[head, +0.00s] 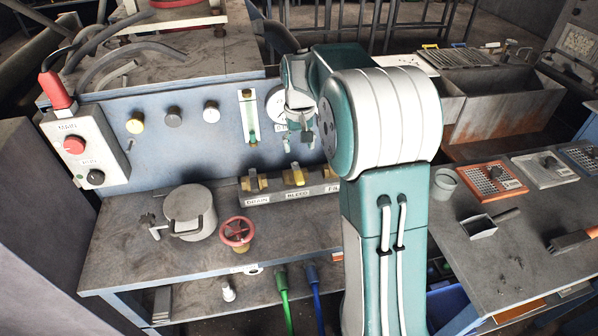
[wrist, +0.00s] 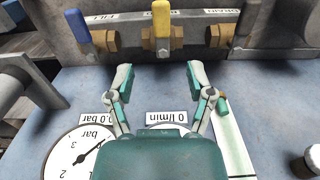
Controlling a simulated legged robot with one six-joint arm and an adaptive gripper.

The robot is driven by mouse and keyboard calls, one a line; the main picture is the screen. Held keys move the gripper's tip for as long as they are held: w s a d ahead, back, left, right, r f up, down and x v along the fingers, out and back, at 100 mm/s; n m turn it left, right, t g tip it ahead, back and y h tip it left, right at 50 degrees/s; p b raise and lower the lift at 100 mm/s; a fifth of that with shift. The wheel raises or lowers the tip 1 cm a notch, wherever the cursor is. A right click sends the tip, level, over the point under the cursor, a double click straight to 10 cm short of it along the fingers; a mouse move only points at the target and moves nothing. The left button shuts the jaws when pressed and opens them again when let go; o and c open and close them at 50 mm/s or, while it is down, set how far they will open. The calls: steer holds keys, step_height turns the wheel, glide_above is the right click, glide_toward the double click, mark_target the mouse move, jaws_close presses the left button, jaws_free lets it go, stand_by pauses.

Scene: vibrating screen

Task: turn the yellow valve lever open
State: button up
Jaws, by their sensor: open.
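The yellow valve lever (head: 298,174) sits on the middle valve of a grey row labelled DRAIN, BLEED and FILL on the bench. In the wrist view the yellow lever (wrist: 162,18) is at the top centre, set across the line of its brass fittings (wrist: 131,40). My gripper (head: 299,143) hangs just above the valve row in the head view. In the wrist view my gripper (wrist: 162,77) is open and empty, its two fingertips spread to either side of the lever's line. The lever is beyond the fingertips and apart from them.
A blue lever (wrist: 78,27) is left of the yellow one in the wrist view. Gauges (wrist: 76,155) and a blue panel (head: 180,150) stand close behind my gripper. A grey pot (head: 190,210) and red handwheel (head: 236,232) stand on the bench to the left.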

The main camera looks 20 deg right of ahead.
mark_target(298, 175)
step_height(298, 175, down, 10)
steer(key=shift+a+r, duration=0.1)
stand_by(0.4)
jaws_close()
